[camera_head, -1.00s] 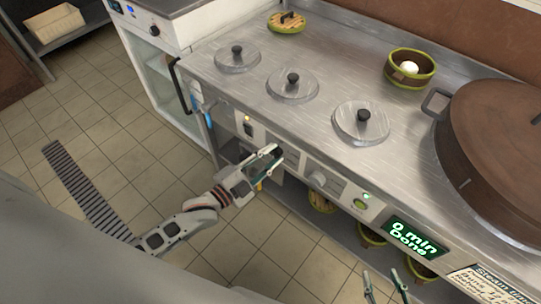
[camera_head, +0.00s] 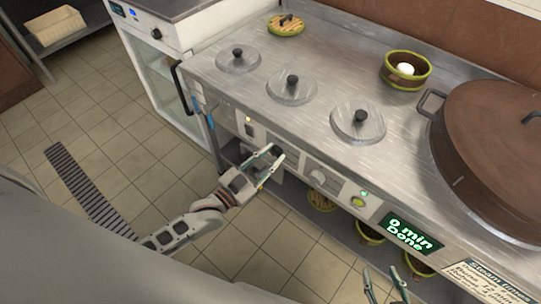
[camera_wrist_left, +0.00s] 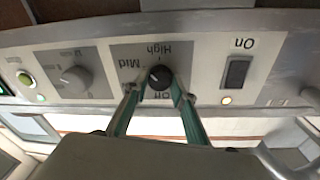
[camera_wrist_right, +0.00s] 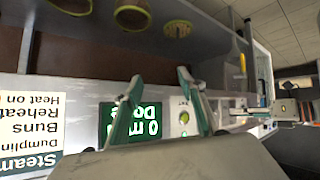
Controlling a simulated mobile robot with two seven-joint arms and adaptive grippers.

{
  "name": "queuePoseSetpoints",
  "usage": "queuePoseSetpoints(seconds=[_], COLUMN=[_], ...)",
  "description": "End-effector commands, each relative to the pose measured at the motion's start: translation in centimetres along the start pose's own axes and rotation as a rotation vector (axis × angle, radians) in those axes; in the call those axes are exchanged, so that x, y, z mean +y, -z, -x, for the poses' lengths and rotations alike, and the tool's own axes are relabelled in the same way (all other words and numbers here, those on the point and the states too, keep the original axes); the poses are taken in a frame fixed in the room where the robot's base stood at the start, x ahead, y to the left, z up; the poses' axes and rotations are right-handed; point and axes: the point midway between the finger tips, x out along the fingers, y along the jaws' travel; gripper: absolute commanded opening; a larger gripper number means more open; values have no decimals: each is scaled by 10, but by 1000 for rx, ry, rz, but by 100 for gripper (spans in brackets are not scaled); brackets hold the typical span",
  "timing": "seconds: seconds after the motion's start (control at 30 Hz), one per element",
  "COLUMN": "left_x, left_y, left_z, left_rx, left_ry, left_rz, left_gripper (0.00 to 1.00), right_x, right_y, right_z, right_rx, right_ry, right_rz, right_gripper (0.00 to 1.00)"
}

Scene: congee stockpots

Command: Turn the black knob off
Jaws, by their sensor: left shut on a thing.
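The black knob (camera_wrist_left: 159,77) sits on a dark grey panel marked High, Mid and Off, which appears upside down in the left wrist view. My left gripper (camera_wrist_left: 157,90) is shut on the black knob, with one fingertip on each side of it. In the head view my left gripper (camera_head: 267,161) is at the counter's front panel, and its fingers partly hide the knob there. My right gripper (camera_head: 387,286) is open and empty at the bottom of the head view. Its parted fingers also show in the right wrist view (camera_wrist_right: 161,88).
A grey knob (camera_wrist_left: 76,77), a green button (camera_wrist_left: 25,79) and a black On switch (camera_wrist_left: 236,72) share the front panel. A green display (camera_head: 412,235) reads "0 min Done".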

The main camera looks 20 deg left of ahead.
Motion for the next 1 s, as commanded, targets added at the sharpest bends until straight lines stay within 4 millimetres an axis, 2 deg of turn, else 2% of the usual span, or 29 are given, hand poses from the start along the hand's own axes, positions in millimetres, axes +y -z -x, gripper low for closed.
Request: queuePoseSetpoints(seconds=[0.63, 1.0], left_x=[0, 1], left_y=[0, 0], left_z=[0, 0], left_rx=[36, 56], left_ry=[53, 83], left_rz=[611, 959], left_gripper=[4, 4], right_x=[2, 5], right_y=[-4, 3], right_z=[4, 5], right_rx=[-12, -3], right_ry=[-3, -7], right_rz=[2, 1], right_gripper=[40, 40])
